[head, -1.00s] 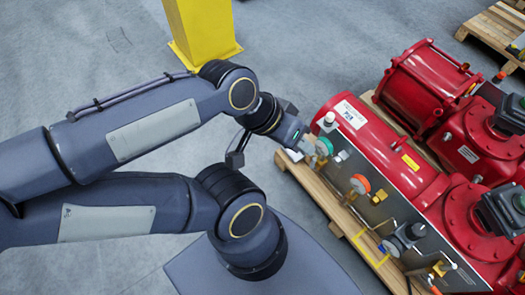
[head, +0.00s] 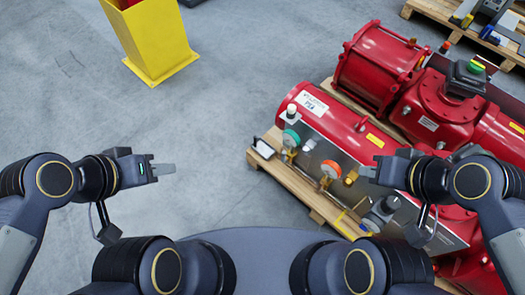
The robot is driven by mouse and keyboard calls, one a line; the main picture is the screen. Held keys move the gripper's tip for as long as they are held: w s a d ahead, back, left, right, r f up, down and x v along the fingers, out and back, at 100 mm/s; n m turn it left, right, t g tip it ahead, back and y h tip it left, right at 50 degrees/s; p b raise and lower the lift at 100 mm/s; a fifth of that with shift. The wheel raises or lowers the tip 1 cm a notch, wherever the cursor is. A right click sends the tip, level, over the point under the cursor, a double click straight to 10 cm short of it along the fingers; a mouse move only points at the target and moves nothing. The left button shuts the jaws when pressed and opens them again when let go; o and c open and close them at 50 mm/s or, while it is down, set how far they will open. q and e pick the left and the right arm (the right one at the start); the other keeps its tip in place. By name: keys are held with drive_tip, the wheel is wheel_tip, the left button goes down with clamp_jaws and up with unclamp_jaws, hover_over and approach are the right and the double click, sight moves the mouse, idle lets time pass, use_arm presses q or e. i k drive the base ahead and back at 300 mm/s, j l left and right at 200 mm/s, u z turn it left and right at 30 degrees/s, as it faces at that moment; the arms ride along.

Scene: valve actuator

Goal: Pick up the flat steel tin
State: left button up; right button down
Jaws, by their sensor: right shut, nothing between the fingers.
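A small flat rectangular object (head: 263,148) with a pale shiny face and dark edge lies at the left corner of the wooden pallet. It may be the flat steel tin, but it is too small to be sure. My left gripper (head: 166,170) is left of it, over the floor and well apart from it. It is seen side-on, so its finger gap cannot be made out. My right gripper (head: 367,172) is shut and empty, over the front of the red valve actuator (head: 335,122), to the right of the flat object.
The actuator carries gauges and fittings, including a green-rimmed gauge (head: 291,138) and a red-rimmed gauge (head: 331,169), beside the flat object. A yellow post (head: 155,45) stands at the back left. Another pallet (head: 425,12) is at the back right. Grey floor between is clear.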

sight(266, 151)
drive_tip(key=i+j+u, duration=0.15)
drive_tip(key=i+u, duration=0.25)
drive_tip(key=i, duration=0.15)
drive_tip(key=i+u, duration=0.4)
drive_tip(key=i, duration=0.1)
